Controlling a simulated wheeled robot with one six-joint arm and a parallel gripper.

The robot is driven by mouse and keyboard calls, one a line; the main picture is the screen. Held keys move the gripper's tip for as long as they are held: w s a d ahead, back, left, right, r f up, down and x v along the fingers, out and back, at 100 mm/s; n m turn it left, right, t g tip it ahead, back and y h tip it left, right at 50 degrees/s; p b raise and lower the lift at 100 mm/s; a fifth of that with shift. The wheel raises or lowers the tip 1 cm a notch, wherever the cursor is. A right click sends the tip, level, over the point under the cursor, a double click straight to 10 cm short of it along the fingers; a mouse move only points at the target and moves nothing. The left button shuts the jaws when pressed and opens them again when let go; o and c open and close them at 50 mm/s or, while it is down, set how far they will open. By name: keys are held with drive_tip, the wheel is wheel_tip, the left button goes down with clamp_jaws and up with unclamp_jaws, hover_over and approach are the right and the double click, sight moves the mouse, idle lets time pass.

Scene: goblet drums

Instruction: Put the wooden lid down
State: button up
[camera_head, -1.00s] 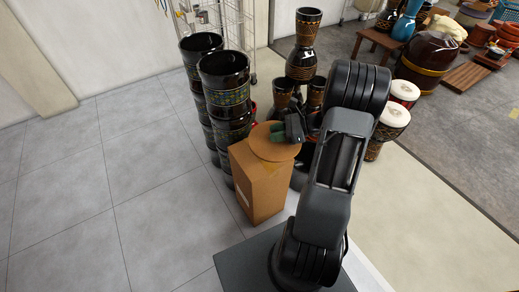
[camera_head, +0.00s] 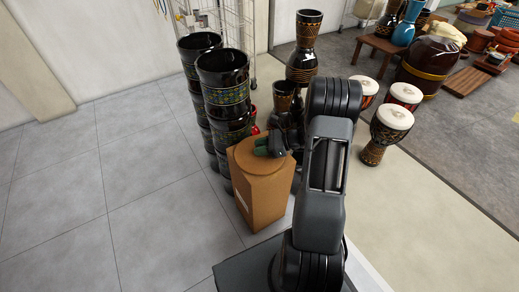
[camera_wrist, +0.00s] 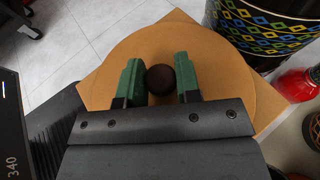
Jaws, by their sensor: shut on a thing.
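The round wooden lid (camera_head: 243,154) lies flat over the top of the cardboard box (camera_head: 262,197) in the head view. In the wrist view the lid (camera_wrist: 217,68) covers most of the box top, and the box's corners (camera_wrist: 95,98) stick out around it. The lid's dark round knob (camera_wrist: 160,80) sits between the green fingers of my gripper (camera_wrist: 160,82). My gripper also shows in the head view (camera_head: 266,147), shut on the knob from the right side. Whether the lid rests fully on the box or hovers just above it, I cannot tell.
Tall black patterned drums (camera_head: 224,95) stand stacked close behind and left of the box. More dark goblet drums (camera_head: 303,50) stand behind it. White-topped drums (camera_head: 391,122) stand to the right. The tiled floor at left (camera_head: 120,170) is clear.

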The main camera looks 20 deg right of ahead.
drive_tip(key=shift+f, duration=0.1)
drive_tip(key=o, duration=1)
